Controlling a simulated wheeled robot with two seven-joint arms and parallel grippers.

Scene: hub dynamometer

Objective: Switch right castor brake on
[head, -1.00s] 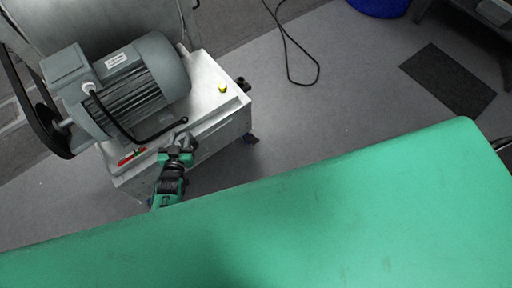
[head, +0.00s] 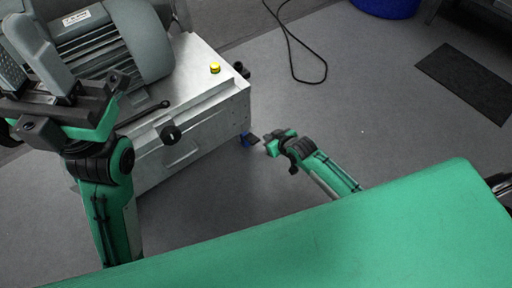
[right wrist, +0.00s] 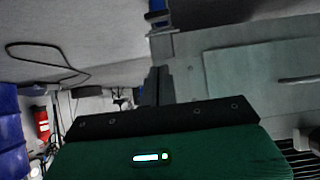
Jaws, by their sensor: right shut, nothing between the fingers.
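The right castor shows as a blue piece (head: 245,139) under the near right corner of the metal machine cabinet (head: 215,110), with a dark brake pedal (head: 253,141) sticking out from it. My right gripper (head: 268,144) is low over the floor, just right of the pedal, shut and empty; whether it touches the pedal I cannot tell. In the right wrist view, its dark fingers (right wrist: 158,82) point up toward the blue castor (right wrist: 157,8) and dark pedal (right wrist: 160,28).
A grey motor (head: 115,45) and yellow button (head: 215,68) are on the cabinet. A green surface (head: 330,235) fills the near side. A black cable (head: 300,60) and dark mat (head: 468,82) lie on the floor. Floor right of my right gripper is clear.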

